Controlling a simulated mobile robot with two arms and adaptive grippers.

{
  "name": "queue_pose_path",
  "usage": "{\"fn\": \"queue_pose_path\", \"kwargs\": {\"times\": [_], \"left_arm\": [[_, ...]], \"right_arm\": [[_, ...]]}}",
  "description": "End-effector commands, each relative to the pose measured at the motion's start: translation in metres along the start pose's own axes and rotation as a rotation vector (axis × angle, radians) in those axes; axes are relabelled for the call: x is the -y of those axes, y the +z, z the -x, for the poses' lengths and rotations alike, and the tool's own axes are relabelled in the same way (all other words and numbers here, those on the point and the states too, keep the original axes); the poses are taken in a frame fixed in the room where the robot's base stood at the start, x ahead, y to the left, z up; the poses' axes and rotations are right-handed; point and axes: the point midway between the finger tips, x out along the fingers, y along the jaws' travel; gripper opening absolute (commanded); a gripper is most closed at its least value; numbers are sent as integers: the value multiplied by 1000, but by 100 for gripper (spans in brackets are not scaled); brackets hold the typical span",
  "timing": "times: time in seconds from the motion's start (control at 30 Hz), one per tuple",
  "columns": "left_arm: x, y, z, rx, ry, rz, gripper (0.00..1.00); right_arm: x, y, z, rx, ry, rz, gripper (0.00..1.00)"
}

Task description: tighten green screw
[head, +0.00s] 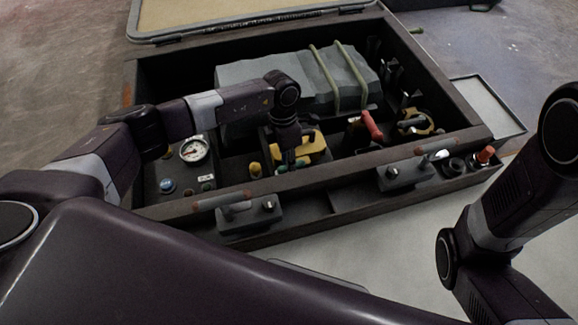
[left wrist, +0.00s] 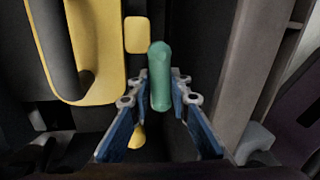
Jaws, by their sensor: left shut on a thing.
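The green screw (left wrist: 160,72) is a rounded green piece that stands up between the fingertips of my left gripper (left wrist: 159,98) in the left wrist view. The blue fingers are shut on it from both sides. Its lower end is hidden between the fingers. In the head view my left gripper (head: 287,160) points down into the dark box, beside the yellow part (head: 311,143); the screw is mostly hidden there. My right arm is at the right edge of the head view, and its gripper is out of the frame.
The dark box (head: 452,92) has walls around the parts. It holds a grey strapped block (head: 325,78), a gauge (head: 194,149), a red handle (head: 372,126) and a blue knob (head: 167,186). Two latches (head: 249,213) are on the front wall. The open lid (head: 185,18) is behind.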

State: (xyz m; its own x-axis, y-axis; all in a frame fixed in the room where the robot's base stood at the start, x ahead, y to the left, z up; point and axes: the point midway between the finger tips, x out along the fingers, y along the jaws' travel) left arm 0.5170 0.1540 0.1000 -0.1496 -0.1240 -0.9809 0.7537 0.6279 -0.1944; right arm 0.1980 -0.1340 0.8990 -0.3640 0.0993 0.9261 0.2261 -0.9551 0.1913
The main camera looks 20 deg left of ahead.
Motion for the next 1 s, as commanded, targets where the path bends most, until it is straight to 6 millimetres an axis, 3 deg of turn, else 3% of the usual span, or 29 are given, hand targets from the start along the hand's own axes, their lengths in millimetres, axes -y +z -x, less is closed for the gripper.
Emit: {"fn": "queue_pose_path", "kwargs": {"times": [0.2,0.47,0.5,0.53,0.87,1.0], "left_arm": [[0,1,0,-21,-3,-111,0],[0,1,0,-22,-3,-117,0],[0,1,0,-22,-3,-117,20],[0,1,0,-22,-3,-116,23],[0,1,2,-21,-1,-114,24],[-2,2,17,-20,2,-114,24]], "right_arm": [[0,0,0,1,0,0,33],[0,0,0,1,0,0,33],[0,0,0,1,0,0,33],[0,0,0,1,0,0,33],[-1,3,2,8,4,1,33],[-1,2,1,5,3,1,33]]}}
